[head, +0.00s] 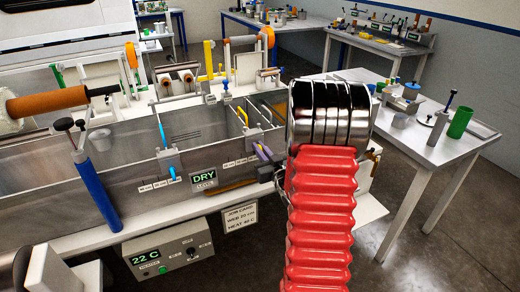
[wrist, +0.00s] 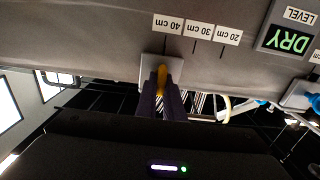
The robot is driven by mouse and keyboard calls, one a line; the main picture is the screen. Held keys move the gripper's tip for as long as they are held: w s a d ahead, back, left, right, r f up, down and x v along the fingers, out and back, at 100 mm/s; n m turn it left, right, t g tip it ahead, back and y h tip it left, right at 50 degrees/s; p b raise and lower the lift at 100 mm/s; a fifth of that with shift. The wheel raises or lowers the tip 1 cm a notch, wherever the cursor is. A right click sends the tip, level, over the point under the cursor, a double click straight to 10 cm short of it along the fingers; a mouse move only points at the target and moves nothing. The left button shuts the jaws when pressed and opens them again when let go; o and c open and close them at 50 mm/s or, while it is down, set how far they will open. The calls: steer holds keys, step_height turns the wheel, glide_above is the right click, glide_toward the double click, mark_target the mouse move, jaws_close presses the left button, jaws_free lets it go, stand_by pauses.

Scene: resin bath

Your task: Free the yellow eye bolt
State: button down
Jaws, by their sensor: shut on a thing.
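The yellow eye bolt (wrist: 162,78) shows in the wrist view as a small yellow piece against a pale bracket (wrist: 149,68) on the grey bath wall. My gripper (wrist: 162,92) has its dark purple fingers closed on both sides of it. In the head view my gripper (head: 264,154) reaches the front wall of the bath near its right end, beside the bracket. A slanting yellow strip (head: 243,117) stands just above that bracket; I cannot tell whether it belongs to the bolt. My red, ribbed arm hides what lies right of the gripper. The bolt's far end is hidden.
The metal bath (head: 85,205) carries a DRY display (head: 204,178) and width labels. A blue strip (head: 161,131) stands at another bracket (head: 169,160) to the left. A blue post (head: 95,190) and an orange roller (head: 48,102) are further left. A white table (head: 420,125) stands at right.

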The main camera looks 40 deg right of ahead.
steer(key=shift+n, duration=0.4)
steer(key=n, duration=0.6)
steer(key=a+n, duration=0.1)
steer(key=n, duration=0.3)
steer(key=shift+w+f, duration=0.1)
steer(key=shift+f, duration=0.2)
stand_by(0.5)
steer(key=c, duration=1.9)
jaws_free()
